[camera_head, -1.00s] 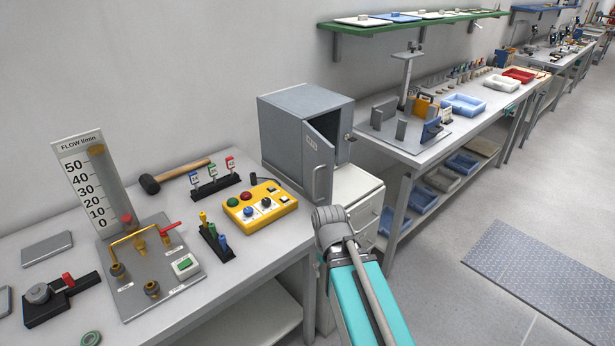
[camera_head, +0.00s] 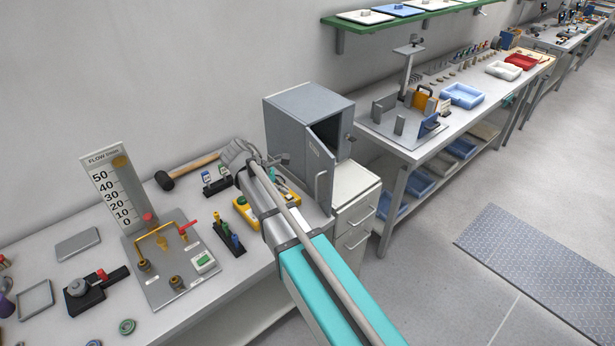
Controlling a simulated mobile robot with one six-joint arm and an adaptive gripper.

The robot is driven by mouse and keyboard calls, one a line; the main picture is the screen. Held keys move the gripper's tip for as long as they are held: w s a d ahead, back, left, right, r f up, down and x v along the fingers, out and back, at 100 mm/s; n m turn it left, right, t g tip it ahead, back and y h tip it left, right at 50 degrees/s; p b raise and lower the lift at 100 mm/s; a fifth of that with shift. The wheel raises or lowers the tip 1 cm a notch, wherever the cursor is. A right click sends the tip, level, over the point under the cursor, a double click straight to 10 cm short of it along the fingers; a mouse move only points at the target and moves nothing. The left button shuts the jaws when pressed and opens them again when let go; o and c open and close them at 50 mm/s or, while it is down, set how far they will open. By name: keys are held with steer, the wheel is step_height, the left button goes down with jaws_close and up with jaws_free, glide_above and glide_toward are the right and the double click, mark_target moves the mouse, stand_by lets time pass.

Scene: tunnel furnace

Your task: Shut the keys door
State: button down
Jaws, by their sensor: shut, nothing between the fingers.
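The grey keys cabinet (camera_head: 290,122) stands at the right end of the near bench. Its keys door (camera_head: 318,168) is open, swung out from the left front edge, with a dark gap to its right. The door has a faint label and an upright bar handle (camera_head: 321,188). My arm reaches in from the lower right to the left of the door. My gripper (camera_head: 283,159) shows small and dark by the cabinet's left front side, apart from the handle. It appears shut and empty; its fingertips are hard to make out, and I cannot tell whether it touches the cabinet.
A yellow button box (camera_head: 289,192) lies partly hidden under my arm. A hammer (camera_head: 190,168), a flow gauge (camera_head: 112,188) and a valve plate (camera_head: 165,258) lie left. A white drawer unit (camera_head: 355,190) stands below the door.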

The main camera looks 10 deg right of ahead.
steer(key=w+a+r+n, duration=0.1)
steer(key=w+a+r+n+h+p, duration=0.1)
steer(key=a+r, duration=0.1)
steer(key=shift+r, duration=0.3)
steer(key=shift+d+f, duration=0.15)
steer(key=shift+f, duration=0.05)
steer(key=d+r+b+x, duration=0.2)
steer(key=b+x, duration=0.5)
steer(key=x, duration=0.5)
steer(key=shift+w+d, duration=0.25)
steer(key=shift+f, duration=0.1)
stand_by(0.3)
steer(key=shift+s+n+t, duration=0.1)
steer(key=shift+n+t, duration=0.2)
